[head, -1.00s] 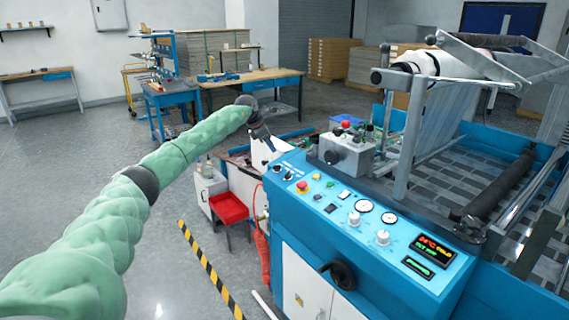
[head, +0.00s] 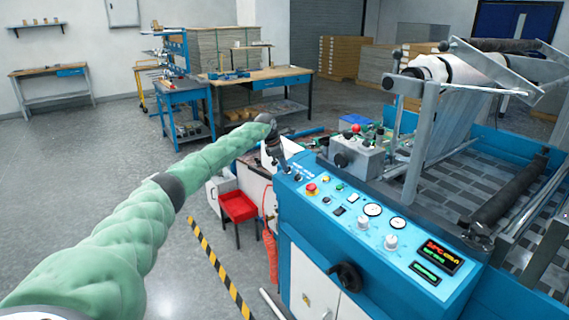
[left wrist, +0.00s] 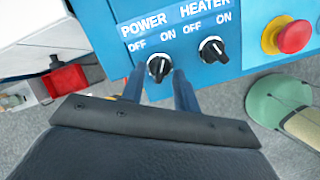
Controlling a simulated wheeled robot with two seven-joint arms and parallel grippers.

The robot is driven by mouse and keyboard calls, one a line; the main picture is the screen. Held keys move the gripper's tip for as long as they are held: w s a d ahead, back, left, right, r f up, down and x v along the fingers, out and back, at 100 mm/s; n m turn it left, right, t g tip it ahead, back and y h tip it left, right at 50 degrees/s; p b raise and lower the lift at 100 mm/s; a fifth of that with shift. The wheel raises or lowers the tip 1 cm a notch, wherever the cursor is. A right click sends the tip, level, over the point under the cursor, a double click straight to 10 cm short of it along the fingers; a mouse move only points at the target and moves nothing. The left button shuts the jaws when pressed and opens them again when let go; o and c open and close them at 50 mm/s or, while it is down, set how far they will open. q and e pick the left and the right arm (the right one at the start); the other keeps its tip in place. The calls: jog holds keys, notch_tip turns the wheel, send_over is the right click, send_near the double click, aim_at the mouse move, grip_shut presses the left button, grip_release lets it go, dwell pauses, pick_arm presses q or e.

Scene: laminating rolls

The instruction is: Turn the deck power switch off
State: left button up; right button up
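The power switch (left wrist: 158,68) is a black knob with a white mark on the blue panel, under the printed words POWER, OFF and ON. Its mark tilts to the upper right, toward ON. My left gripper (left wrist: 160,84) is open in the left wrist view, with one finger on each side of the power knob; I cannot tell whether they touch it. In the head view my left gripper (head: 284,165) reaches down to the panel's left end and largely covers the knob. My right gripper is not in view.
The heater knob (left wrist: 212,49) is close to the right of the power knob. A red emergency button (left wrist: 292,36) on a yellow base is further right. The blue machine panel (head: 330,225) also carries gauges and a lit display (head: 438,256).

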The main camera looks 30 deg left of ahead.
pick_arm(q)
jog(key=shift+w+d+f, duration=0.1)
jog(key=shift+f, duration=0.2)
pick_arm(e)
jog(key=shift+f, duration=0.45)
pick_arm(q)
grip_shut()
